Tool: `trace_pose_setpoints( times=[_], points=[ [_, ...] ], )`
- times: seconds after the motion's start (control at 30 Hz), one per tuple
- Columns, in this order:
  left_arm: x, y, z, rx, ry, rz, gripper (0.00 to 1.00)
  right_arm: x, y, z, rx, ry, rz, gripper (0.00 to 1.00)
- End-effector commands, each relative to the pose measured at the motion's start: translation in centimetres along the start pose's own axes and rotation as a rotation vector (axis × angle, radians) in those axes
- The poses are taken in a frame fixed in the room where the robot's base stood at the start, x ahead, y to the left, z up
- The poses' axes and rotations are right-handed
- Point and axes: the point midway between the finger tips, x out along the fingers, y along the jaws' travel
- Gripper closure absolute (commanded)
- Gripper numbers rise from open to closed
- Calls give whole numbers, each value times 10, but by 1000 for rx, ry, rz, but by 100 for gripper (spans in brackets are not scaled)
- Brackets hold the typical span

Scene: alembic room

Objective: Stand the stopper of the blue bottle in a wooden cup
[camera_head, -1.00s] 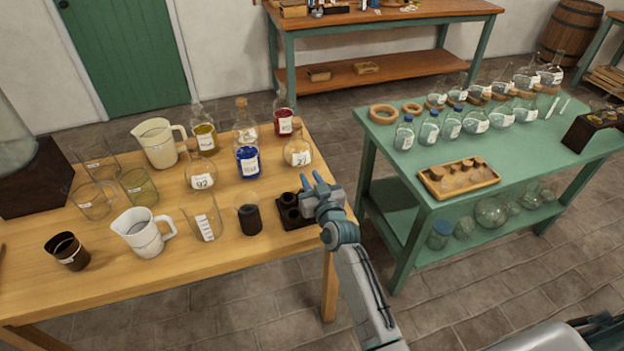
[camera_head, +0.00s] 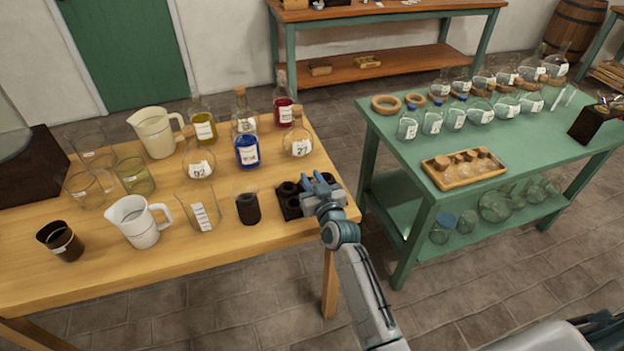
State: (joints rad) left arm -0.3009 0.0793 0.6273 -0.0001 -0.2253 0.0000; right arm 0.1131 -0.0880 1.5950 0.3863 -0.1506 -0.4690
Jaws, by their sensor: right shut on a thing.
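The blue bottle (camera_head: 247,152) stands upright on the wooden table, and I see no stopper in its mouth. A dark block of wooden cups (camera_head: 289,203) sits near the table's right end. My right gripper (camera_head: 318,183) is at the right part of this block, pointing down over it, and partly hides its cups. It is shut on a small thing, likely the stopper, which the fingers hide. I cannot tell whether that thing is inside a cup. My left gripper is not in view.
A dark-filled beaker (camera_head: 247,206) stands just left of the block, and a round corked flask (camera_head: 297,142) behind it. Other glassware and jugs crowd the wooden table (camera_head: 120,272). A green table (camera_head: 400,165) with flasks and a cork tray (camera_head: 464,184) stands to the right, across a floor gap.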

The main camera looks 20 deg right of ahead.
Motion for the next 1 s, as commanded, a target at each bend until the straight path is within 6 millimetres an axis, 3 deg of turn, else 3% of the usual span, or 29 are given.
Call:
trace_pose_setpoints(
  times=[1.0],
  points=[
    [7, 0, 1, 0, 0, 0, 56, 0, 0, 6, 0, 0, 0, 99]
  ],
)
